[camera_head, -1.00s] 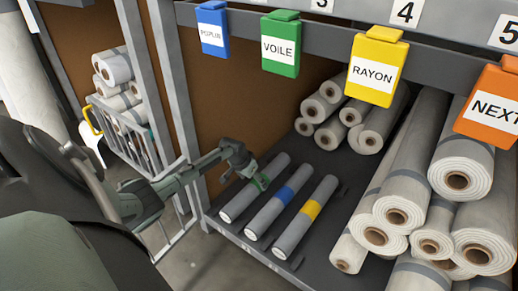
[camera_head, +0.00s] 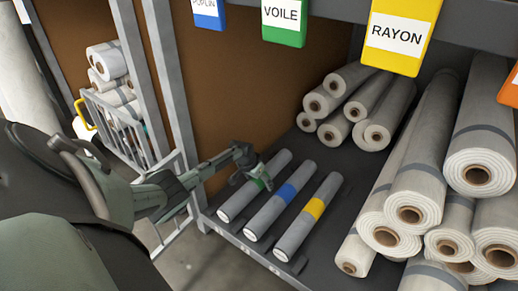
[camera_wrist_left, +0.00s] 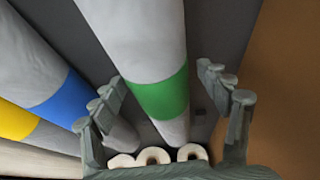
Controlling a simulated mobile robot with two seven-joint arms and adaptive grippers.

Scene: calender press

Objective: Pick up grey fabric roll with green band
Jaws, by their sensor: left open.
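The grey fabric roll with the green band (camera_head: 235,205) is the leftmost of three rolls lying side by side on the dark shelf. My left gripper (camera_head: 254,178) is at its green band. In the left wrist view the roll (camera_wrist_left: 143,40) runs between the spread fingers of my open left gripper (camera_wrist_left: 161,80), with gaps showing on both sides. I cannot tell whether the gripper touches the roll. My right gripper is not in view.
A blue-banded roll (camera_head: 266,216) and a yellow-banded roll (camera_head: 296,232) lie to the right, close by. Stacked pale rolls (camera_head: 400,205) fill the right side, with more rolls (camera_head: 345,115) behind. A metal post (camera_head: 168,75) and brown panel (camera_head: 230,90) stand at the left and back.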

